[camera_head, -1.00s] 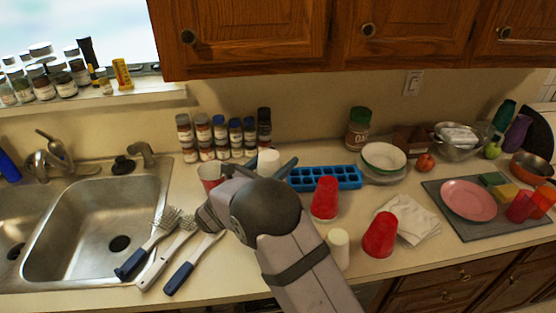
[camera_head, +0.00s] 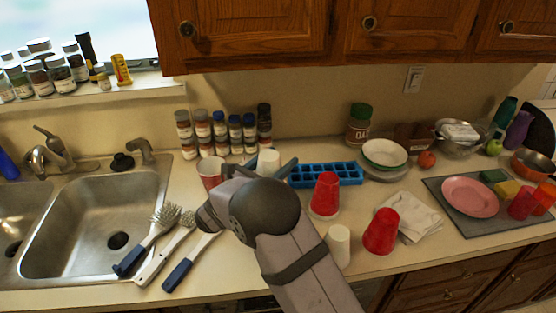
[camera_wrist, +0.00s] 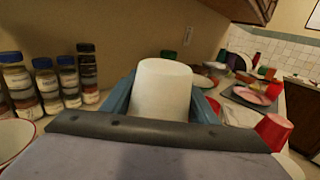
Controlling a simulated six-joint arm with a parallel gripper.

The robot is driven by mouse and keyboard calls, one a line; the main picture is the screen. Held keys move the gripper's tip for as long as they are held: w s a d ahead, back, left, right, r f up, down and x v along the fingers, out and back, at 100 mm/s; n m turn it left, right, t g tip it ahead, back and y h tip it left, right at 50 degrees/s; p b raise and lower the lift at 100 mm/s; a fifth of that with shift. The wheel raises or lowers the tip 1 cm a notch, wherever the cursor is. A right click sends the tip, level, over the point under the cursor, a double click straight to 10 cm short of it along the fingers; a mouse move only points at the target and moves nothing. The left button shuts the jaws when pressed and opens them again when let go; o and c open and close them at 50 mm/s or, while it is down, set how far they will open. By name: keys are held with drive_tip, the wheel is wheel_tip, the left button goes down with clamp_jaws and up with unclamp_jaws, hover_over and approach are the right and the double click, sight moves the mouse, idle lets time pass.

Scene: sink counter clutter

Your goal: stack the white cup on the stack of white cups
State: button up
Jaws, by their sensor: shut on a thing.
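A white cup (camera_head: 268,158) is between the two blue-grey fingers of my gripper (camera_head: 268,165), near the back middle of the counter. In the wrist view the same white cup (camera_wrist: 162,88) is upside down, with a finger on each side. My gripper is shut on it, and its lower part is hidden. Another upside-down white cup (camera_head: 338,243) stands near the front edge, right of my arm. I cannot tell whether it is one cup or a stack. Upside-down red cups (camera_head: 326,190) stand behind it, with a pale rim below.
More upside-down red cups (camera_head: 381,230) stand at the front right. A red-and-white cup (camera_head: 211,171) is left of my gripper, before several spice jars (camera_head: 220,138). A blue ice tray (camera_head: 322,174) lies to its right. Brushes (camera_head: 150,242) lie beside the sink (camera_head: 95,225).

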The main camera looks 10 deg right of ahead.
sight(264, 171)
drive_tip(key=shift+f, duration=0.1)
drive_tip(key=o, duration=1.1)
drive_tip(key=shift+a, duration=0.1)
drive_tip(key=b+v, duration=0.2)
drive_tip(key=v, duration=0.4)
drive_tip(key=shift+b, duration=0.4)
drive_tip(key=shift+s+a, duration=0.4)
drive_tip(key=shift+s, duration=0.1)
